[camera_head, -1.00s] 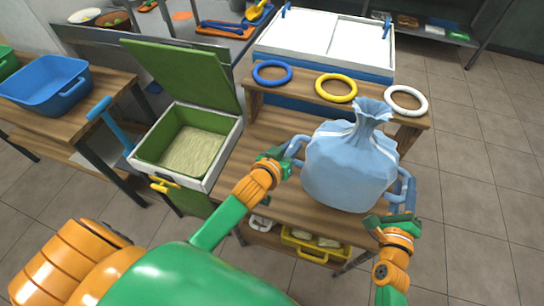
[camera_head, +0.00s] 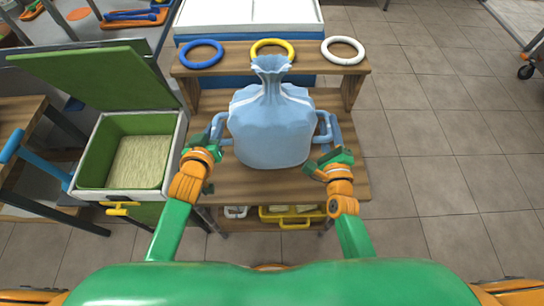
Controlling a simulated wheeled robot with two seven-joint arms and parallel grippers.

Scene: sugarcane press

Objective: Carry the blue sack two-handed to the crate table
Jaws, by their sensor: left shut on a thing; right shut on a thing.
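The light blue sack (camera_head: 272,130) stands upright with its neck gathered at the top, over the wooden table (camera_head: 240,187). I cannot tell whether its bottom touches the table top. It has a blue handle on each side. My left gripper (camera_head: 205,147) is shut on the sack's left handle (camera_head: 217,127). My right gripper (camera_head: 328,160) is shut on the right handle (camera_head: 329,128). The fingertips are partly hidden by the gripper bodies. I cannot tell which table is the crate table.
A shelf at the table's back holds a blue ring (camera_head: 202,53), a yellow ring (camera_head: 272,48) and a white ring (camera_head: 343,50). An open green-lined box (camera_head: 168,160) with grain stands left. A yellow crate (camera_head: 294,221) sits below the table.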

